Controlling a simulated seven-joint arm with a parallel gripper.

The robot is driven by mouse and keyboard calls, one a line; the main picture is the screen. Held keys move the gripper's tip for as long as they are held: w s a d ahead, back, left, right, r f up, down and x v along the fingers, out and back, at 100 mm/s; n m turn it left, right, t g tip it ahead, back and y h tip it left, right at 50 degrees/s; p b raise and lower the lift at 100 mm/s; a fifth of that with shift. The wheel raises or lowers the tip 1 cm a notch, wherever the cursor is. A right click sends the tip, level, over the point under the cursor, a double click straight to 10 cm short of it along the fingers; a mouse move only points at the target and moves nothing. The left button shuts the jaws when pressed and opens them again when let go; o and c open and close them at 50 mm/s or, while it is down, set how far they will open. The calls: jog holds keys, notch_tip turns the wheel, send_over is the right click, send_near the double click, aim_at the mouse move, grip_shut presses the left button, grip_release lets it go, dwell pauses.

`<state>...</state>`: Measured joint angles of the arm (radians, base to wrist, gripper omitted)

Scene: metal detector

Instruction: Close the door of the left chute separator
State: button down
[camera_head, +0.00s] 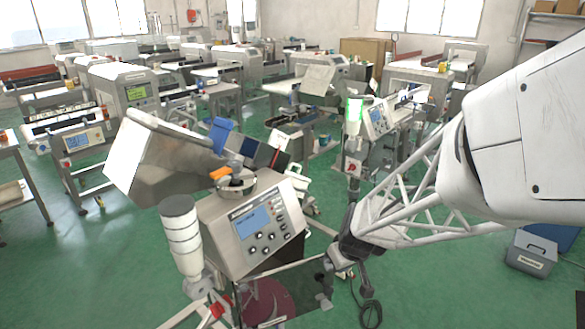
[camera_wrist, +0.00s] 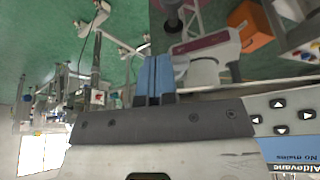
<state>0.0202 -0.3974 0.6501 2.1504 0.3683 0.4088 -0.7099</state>
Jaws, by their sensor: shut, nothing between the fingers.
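The left separator has a steel control box (camera_head: 225,238) with a blue screen, at the centre of the head view. Below it is a dark see-through panel (camera_head: 305,280), which looks like the door; a maroon round part shows behind it. Whether the panel stands open is unclear. The end of my arm is at the right of the box, by the panel's upper right edge. In the wrist view my gripper (camera_wrist: 153,80) has its blue fingers together with nothing between them. The control panel (camera_wrist: 288,120) shows upside down at the right there. No contact with the door can be made out.
A steel hopper (camera_head: 160,160) rises at the upper left of the box. A white and grey signal post (camera_head: 181,235) stands at its left. Another machine (camera_head: 378,118) with a green lamp is behind. Green floor (camera_head: 430,290) is open at the lower right.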

jog(key=w+a+n+y, duration=0.1)
jog(key=w+a+n, duration=0.2)
jog(key=w, duration=0.7)
jog(key=shift+w+a+g, duration=0.3)
jog(key=shift+a+g, duration=0.1)
jog(key=shift+a, duration=0.35)
jog(key=shift+s, duration=0.1)
jog(key=s+d+r, duration=0.5)
jog(key=r, duration=0.4)
jog(key=shift+s+d+r, duration=0.15)
jog(key=shift+d, duration=0.05)
jog(key=shift+r, duration=0.1)
